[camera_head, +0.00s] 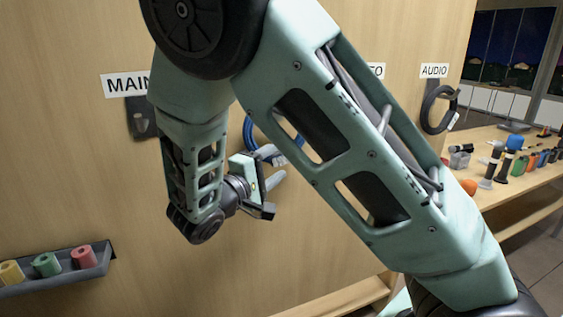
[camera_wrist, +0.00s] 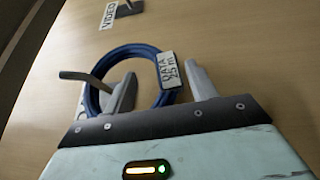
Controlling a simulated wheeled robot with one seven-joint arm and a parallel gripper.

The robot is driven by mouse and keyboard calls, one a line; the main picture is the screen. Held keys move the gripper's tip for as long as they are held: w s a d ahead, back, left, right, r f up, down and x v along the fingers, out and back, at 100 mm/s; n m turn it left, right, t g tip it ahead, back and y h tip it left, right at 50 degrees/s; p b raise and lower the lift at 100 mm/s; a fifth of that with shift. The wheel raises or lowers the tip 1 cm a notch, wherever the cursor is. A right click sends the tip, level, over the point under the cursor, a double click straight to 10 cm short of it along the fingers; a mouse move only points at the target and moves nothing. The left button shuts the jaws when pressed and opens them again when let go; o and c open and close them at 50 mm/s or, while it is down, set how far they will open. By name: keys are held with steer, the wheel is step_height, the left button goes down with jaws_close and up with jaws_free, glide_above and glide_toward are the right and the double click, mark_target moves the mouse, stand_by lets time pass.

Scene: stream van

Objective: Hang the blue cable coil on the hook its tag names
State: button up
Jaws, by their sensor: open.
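The blue cable coil (camera_wrist: 130,50) is against the wooden wall in the wrist view, with a grey hook rod (camera_wrist: 80,76) crossing its left side; it appears to hang there. Its white tag (camera_wrist: 168,70) reads "DATA 25 m". My gripper (camera_wrist: 162,88) is open, one finger over the coil's opening and the other just outside its right side, the tagged stretch between them. Whether the fingers touch it I cannot tell. In the head view my gripper (camera_head: 266,190) is just below the coil (camera_head: 248,133), which my arm partly hides.
The MAIN label (camera_head: 126,84) has a hook (camera_head: 141,120) without a coil below it. A VIDEO label (camera_wrist: 108,16) is partly visible. A black coil (camera_head: 428,112) hangs below AUDIO (camera_head: 433,71). A tape shelf (camera_head: 60,282) is low left; a cluttered bench (camera_head: 525,180) is right.

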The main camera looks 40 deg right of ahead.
steer(key=b+v, duration=0.3)
steer(key=v, duration=1.1)
steer(key=s+a, duration=0.2)
steer(key=s, duration=0.5)
steer(key=shift+s+a+p, duration=0.3)
steer(key=shift+s+a, duration=0.05)
steer(key=shift+s, duration=0.05)
steer(key=s+d+f+n+g+y, duration=0.2)
steer(key=s+d+f+g+y, duration=0.25)
steer(key=s+f+y, duration=0.2)
steer(key=s+a+f+n+y, duration=0.1)
steer(key=s+a+n+y, duration=0.1)
steer(key=s+a+y, duration=0.4)
steer(key=shift+a+f+y, duration=0.4)
steer(key=shift+a+y, duration=1.6)
steer(key=shift+y, duration=1.45)
